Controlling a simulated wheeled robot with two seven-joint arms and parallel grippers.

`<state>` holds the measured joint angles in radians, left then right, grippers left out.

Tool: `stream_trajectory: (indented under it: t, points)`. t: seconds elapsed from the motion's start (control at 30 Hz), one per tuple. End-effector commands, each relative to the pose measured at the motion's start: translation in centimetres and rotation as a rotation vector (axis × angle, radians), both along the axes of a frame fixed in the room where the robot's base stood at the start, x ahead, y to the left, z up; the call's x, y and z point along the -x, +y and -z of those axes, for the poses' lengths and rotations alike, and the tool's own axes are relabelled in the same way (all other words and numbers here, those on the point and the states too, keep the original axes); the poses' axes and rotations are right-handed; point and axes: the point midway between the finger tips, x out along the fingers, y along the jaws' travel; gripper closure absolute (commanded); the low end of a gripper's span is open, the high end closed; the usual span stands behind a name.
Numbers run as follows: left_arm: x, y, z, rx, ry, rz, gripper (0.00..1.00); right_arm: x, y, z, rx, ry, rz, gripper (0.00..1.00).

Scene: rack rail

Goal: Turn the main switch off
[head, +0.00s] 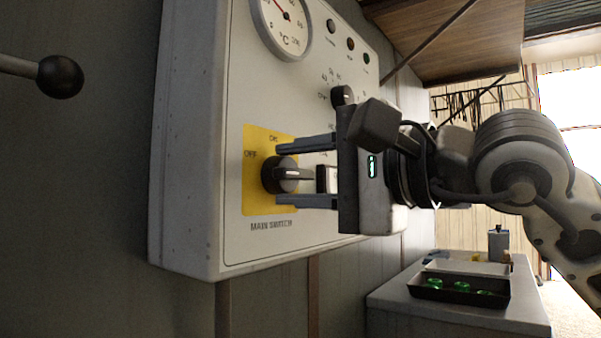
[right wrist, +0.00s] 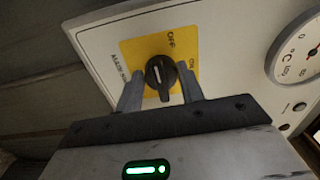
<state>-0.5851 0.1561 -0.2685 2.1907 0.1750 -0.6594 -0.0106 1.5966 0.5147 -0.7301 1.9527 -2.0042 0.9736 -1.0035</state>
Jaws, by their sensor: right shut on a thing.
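The main switch is a round black knob (head: 283,175) with a raised grip bar and a white line, on a yellow plate (head: 256,200) marked OFF and ON. The plate is on a pale control panel (head: 232,236). My right gripper (head: 279,173) reaches in from the right, one finger above the knob and one below, shut on it. The right wrist view also shows the knob (right wrist: 160,77) between the fingers. I cannot tell for sure which mark the knob points at. My left gripper is not in view.
A round gauge (head: 283,22), small indicator lamps (head: 351,44) and a smaller black knob (head: 343,95) are on the same panel. A rod with a black ball end (head: 60,76) juts in at far left. A bench (head: 385,300) with trays stands at lower right.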

Motion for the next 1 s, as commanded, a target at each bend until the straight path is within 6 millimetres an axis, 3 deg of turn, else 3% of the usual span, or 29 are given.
stream_trajectory:
  t: [0.07, 0.1, 0.17, 0.67, 0.87, 1.0]
  points:
    - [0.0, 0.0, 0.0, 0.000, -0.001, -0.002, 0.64, 0.0, 0.0, 0.0, 0.002, -0.002, 0.001, 0.85]
    - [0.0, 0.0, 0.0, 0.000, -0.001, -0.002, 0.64, 0.0, 0.0, 0.0, 0.002, -0.002, 0.001, 0.56]
    - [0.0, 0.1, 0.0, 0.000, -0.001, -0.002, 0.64, 0.0, 0.0, 0.0, 0.002, -0.002, 0.001, 0.41]
    - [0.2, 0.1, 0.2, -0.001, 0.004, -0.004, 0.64, 0.1, -0.2, 0.0, 0.000, 0.000, 0.001, 0.41]
    - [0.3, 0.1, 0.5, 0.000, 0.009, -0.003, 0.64, 1.6, -2.3, 0.1, 0.000, -0.003, 0.004, 0.41]
    - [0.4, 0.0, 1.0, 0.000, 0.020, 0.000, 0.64, 3.5, -5.1, 0.1, 0.000, -0.004, 0.007, 0.41]
